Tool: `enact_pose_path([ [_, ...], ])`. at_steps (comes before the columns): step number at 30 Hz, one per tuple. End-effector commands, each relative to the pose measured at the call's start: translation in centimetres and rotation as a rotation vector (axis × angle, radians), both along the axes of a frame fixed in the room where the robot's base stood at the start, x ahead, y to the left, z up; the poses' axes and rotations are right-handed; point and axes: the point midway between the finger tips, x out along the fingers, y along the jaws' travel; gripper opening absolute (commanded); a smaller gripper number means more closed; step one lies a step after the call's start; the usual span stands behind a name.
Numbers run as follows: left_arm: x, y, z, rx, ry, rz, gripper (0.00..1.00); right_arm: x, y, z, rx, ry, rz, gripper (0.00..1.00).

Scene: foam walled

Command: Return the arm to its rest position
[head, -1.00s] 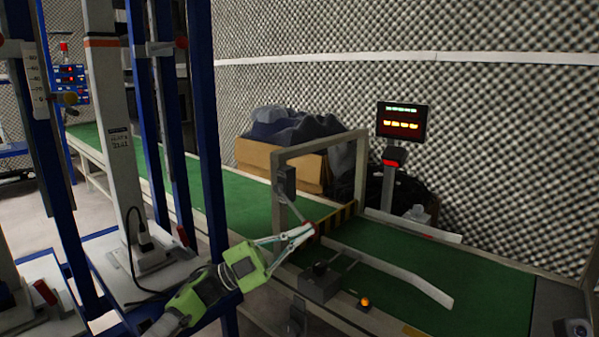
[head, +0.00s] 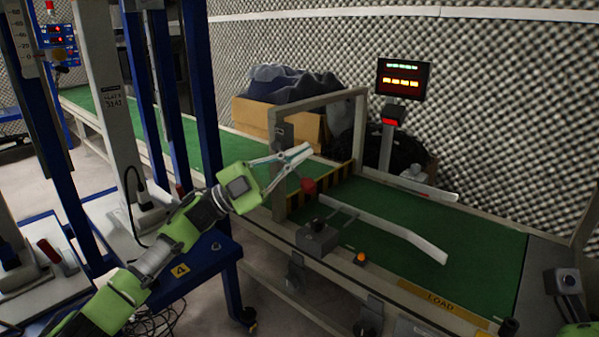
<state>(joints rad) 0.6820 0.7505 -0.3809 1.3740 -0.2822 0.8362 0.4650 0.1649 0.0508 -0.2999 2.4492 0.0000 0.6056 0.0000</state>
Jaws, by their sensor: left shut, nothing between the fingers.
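My left arm comes in from the lower left, green with grey joints. Its gripper (head: 304,153) is shut and empty, its thin fingers meeting at the tips. In the picture it lies in front of the grey frame over the green conveyor, with the fingers pointing up and right. A red knob (head: 308,185) shows just below the fingertips, apart from them in the picture.
The grey frame (head: 361,130) spans the green conveyor (head: 470,245). A grey control box (head: 317,238) and an orange button (head: 360,259) sit on its near edge. Blue posts (head: 203,90) stand at the left. A cardboard box (head: 251,119) and a display (head: 403,79) stand behind.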

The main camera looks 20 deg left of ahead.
Motion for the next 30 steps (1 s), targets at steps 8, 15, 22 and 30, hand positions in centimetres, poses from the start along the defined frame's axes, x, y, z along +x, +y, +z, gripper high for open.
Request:
enact_pose_path([
  [8, 0.0, 0.0, 1.5, 0.0, 0.0, -0.002, 0.0, 0.0, 0.0, 0.0, 0.0, 0.0, 0.0, 0.4],
  [15, -0.1, -0.1, 1.5, 0.0, 0.0, -0.002, 0.0, 0.0, 0.0, 0.0, 0.0, 0.0, 0.0, 0.4],
  [22, -0.7, -1.2, 1.1, -0.01, 0.001, -0.025, 0.0, 0.1, 0.0, 0.0, 0.0, 0.006, 0.001, 0.4],
  [30, -10.5, -11.5, -0.6, -0.194, -0.018, -0.246, 0.0, 1.1, -0.2, -0.6, 0.005, 0.085, 0.004, 0.4],
])
